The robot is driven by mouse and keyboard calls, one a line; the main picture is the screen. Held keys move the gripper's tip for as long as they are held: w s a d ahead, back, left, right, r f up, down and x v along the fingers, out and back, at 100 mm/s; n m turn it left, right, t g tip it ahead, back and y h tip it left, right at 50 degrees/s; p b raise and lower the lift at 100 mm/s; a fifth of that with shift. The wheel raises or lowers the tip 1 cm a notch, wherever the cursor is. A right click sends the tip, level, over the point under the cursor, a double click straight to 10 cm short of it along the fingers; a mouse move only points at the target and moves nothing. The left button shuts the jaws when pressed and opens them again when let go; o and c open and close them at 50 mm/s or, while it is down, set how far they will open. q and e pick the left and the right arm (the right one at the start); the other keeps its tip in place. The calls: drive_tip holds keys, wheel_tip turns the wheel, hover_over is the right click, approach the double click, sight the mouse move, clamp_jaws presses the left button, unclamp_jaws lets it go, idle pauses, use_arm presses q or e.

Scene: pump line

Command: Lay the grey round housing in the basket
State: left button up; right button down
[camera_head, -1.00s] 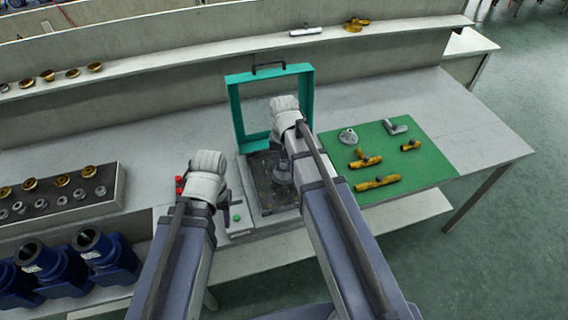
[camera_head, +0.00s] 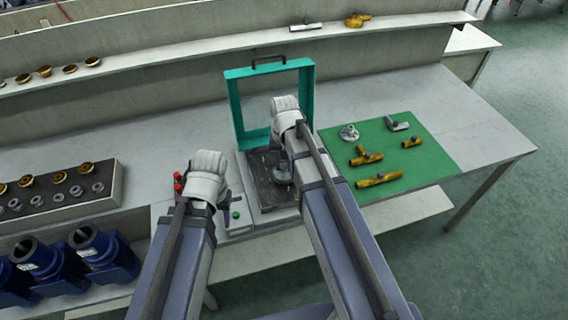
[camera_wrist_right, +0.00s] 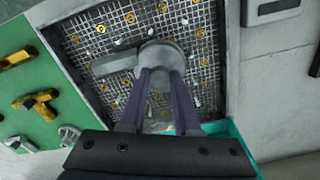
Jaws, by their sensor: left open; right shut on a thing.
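The grey round housing (camera_wrist_right: 162,52) with a side stub is between the fingers of my right gripper (camera_wrist_right: 165,80) in the right wrist view. My right gripper is shut on it, over the wire-mesh basket (camera_wrist_right: 195,22); I cannot tell whether the housing touches the mesh. In the head view the housing (camera_head: 283,175) shows beside my right forearm, over the dark basket area (camera_head: 264,194) before the teal frame. My right gripper is mostly hidden there by my own arm. My left gripper (camera_head: 226,200) is left of the basket, empty and partly hidden by its wrist.
The upright teal frame (camera_head: 238,110) stands behind the basket. A green mat (camera_head: 425,160) at right holds brass fittings (camera_head: 379,179) and grey parts (camera_head: 349,132). A block of small parts (camera_head: 60,190) and blue pump bodies (camera_head: 105,255) are at left. The bench's back middle is clear.

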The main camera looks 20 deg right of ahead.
drive_tip(key=shift+f+b, duration=0.9)
drive_tip(key=shift+f, duration=0.15)
drive_tip(key=shift+f, duration=0.1)
drive_tip(key=c, duration=0.6)
unclamp_jaws()
drive_tip(key=shift+o, duration=0.2)
wheel_tip(320, 180, up, 8)
drive_tip(key=p, duration=0.7)
drive_tip(key=shift+p, duration=0.35)
drive_tip(key=shift+f, duration=0.1)
